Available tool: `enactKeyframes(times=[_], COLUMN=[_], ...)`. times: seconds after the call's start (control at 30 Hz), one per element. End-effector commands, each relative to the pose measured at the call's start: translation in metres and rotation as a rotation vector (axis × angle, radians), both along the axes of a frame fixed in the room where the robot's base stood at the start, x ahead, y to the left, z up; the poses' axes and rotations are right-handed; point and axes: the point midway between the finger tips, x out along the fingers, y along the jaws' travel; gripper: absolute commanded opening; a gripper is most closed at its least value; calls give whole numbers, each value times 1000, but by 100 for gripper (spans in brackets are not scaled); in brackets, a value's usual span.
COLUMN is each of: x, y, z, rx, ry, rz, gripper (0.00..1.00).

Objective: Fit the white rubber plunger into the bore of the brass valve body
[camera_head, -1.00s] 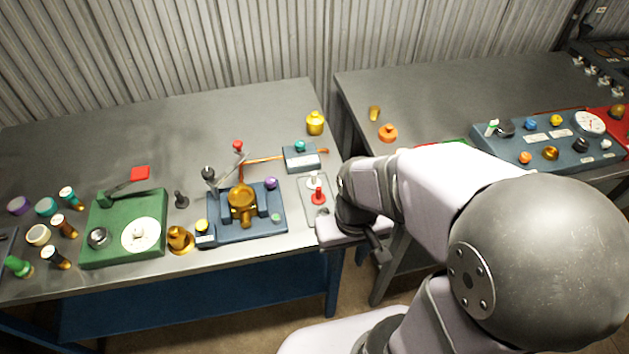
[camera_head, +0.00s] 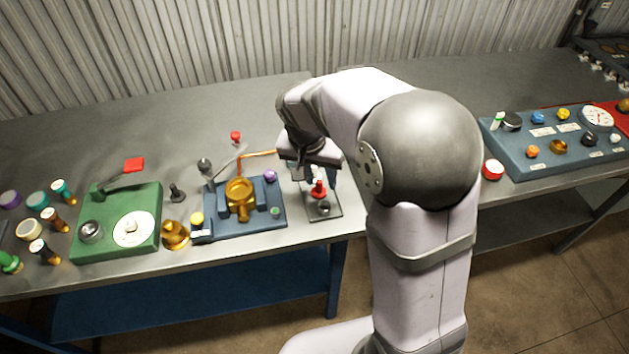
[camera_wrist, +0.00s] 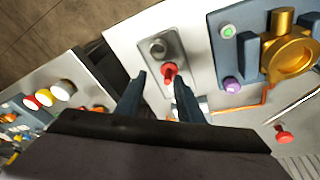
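The brass valve body (camera_head: 240,192) sits in a blue fixture at the middle of the left bench; it also shows at the right of the wrist view (camera_wrist: 290,54). A small grey tray (camera_head: 333,212) to its right holds a red piece (camera_head: 318,188) and a dark grey piece (camera_head: 323,208). In the wrist view a little white (camera_wrist: 171,94) shows beside the red piece, partly hidden. My gripper (camera_wrist: 158,92) is open above the tray, its fingers apart with nothing visibly held.
A copper pipe (camera_head: 262,153) and a lever with a red knob (camera_head: 236,137) stand behind the fixture. A green fixture (camera_head: 150,208) and several coloured caps are at the left. A blue gauge panel (camera_head: 545,140) is at the right. The back of the left bench is clear.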

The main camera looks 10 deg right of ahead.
Motion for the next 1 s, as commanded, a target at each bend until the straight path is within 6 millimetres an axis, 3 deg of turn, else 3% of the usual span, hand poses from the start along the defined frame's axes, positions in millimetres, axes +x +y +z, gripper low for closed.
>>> enactKeyframes(times=[0.1, 0.3, 0.5, 1.0], x=[38, 67, 72, 78], y=[10, 19, 19, 9], z=[-3, 1, 2, -21], rx=[-15, -20, -21, -20], ry=[-74, -149, -161, -158], rz=[-108, -215, -234, -233], gripper=[34, 34, 34, 34])
